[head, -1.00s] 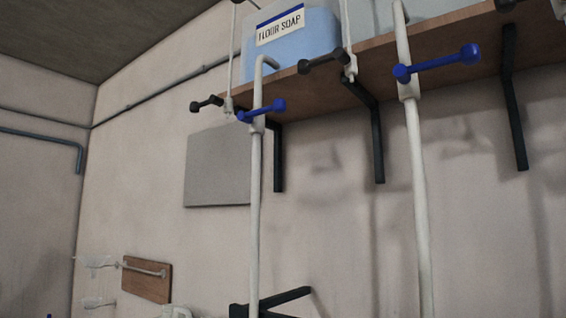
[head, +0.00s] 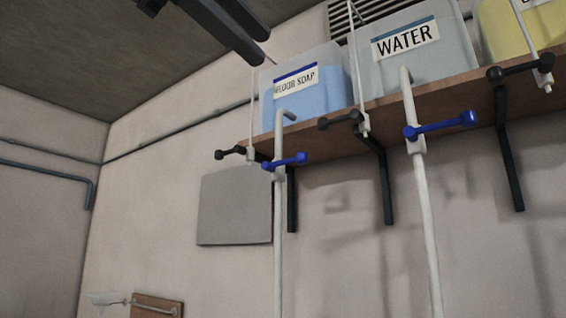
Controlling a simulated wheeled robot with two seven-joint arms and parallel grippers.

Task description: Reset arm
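My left gripper (head: 265,49) is at the top of the head view, dark, up against the ceiling and the wall top. Its two dark fingers point down and to the right, with a gap between them and nothing seen held. It appears above and to the left of the floor soap drum (head: 318,95), apart from it in the picture. My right gripper is not in view.
A wooden shelf (head: 440,103) on dark brackets carries the blue floor soap drum, a grey water drum (head: 450,62) and a yellow drum (head: 505,35). White pipes with blue-handled valves (head: 285,161) hang in front. A grey panel (head: 235,207) is on the wall.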

